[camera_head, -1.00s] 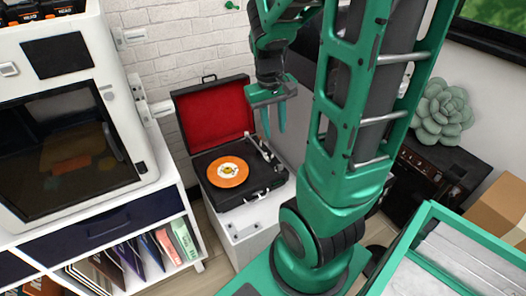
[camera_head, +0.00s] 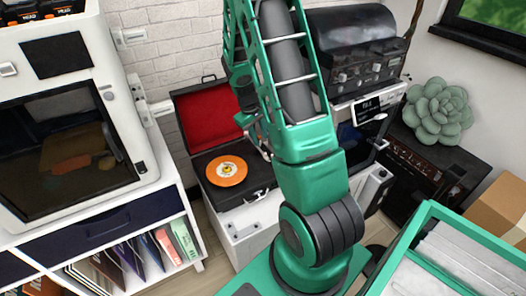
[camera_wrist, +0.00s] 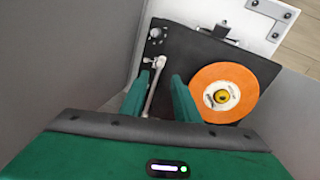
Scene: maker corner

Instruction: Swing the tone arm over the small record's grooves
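The small orange record (camera_head: 227,171) lies on the platter of an open record player (camera_head: 212,194) with a red-lined lid. The record (camera_wrist: 224,92) also shows at right in the wrist view. The silver tone arm (camera_wrist: 153,86) shows left of the record, off its grooves. My gripper (camera_wrist: 160,75) is open, with one green finger on each side of the tone arm as seen from the wrist. I cannot tell whether either finger touches it.
The player stands on a white cabinet (camera_head: 243,240). The raised red lid (camera_head: 207,118) is behind it. A white shelf unit with a dark-windowed machine (camera_head: 65,155) stands at left. A dark machine (camera_head: 355,55) and a succulent (camera_head: 437,110) are at right.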

